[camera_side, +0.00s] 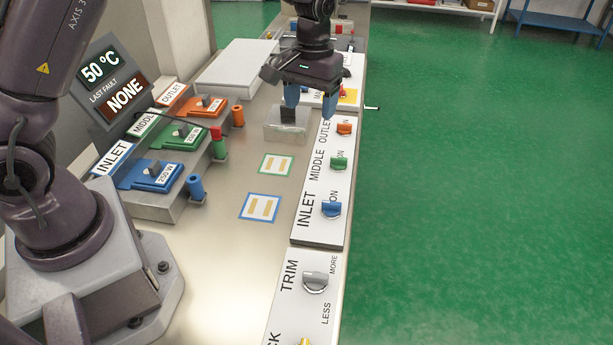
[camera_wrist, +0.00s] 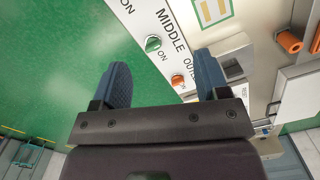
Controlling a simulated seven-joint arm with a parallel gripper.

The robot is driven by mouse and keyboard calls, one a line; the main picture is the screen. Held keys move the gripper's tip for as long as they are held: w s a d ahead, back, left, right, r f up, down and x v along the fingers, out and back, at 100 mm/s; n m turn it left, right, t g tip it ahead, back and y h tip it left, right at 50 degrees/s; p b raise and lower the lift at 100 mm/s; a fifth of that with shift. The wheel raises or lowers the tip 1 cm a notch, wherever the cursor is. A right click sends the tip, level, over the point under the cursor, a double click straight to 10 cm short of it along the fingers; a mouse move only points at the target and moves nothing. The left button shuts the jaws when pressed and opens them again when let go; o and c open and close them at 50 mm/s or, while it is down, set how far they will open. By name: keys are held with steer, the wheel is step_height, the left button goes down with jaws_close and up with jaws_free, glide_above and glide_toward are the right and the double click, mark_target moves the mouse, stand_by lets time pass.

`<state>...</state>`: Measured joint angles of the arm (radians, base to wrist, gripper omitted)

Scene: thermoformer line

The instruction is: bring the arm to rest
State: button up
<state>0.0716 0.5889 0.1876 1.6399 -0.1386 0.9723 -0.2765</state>
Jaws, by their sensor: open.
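My gripper (camera_side: 309,103) hangs over the far part of the bench, near the outlet end of the switch panel (camera_side: 310,225). Its two blue fingers are apart, with nothing between them. In the wrist view my gripper (camera_wrist: 165,85) also shows open, with the panel's MIDDLE and OUTLET labels beyond the fingers. A metal block with a dark top (camera_side: 287,127) stands just below and left of the fingers in the side view. I cannot tell whether a finger touches it.
The panel carries orange (camera_side: 344,129), green (camera_side: 338,162) and blue (camera_side: 331,208) knobs. Blue, green and orange modules (camera_side: 150,175) stand at left below a display (camera_side: 108,80) reading 50 °C and NONE. Green-framed (camera_side: 275,165) and blue-framed (camera_side: 260,207) pads lie mid-bench. Green floor (camera_side: 480,170) is open at right.

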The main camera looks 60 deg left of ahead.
steer(key=s+d+r+m+t, duration=0.1)
steer(key=s+r+m+t, duration=0.1)
steer(key=s+r, duration=0.5)
steer(key=s+d+r+m+t, duration=0.1)
steer(key=s+r+m+t, duration=0.2)
steer(key=s+r, duration=0.5)
steer(key=s+t, duration=0.1)
steer(key=s, duration=0.7)
steer(key=shift+s+d+r, duration=0.3)
steer(key=shift+s+d, duration=0.05)
steer(key=shift+s, duration=0.05)
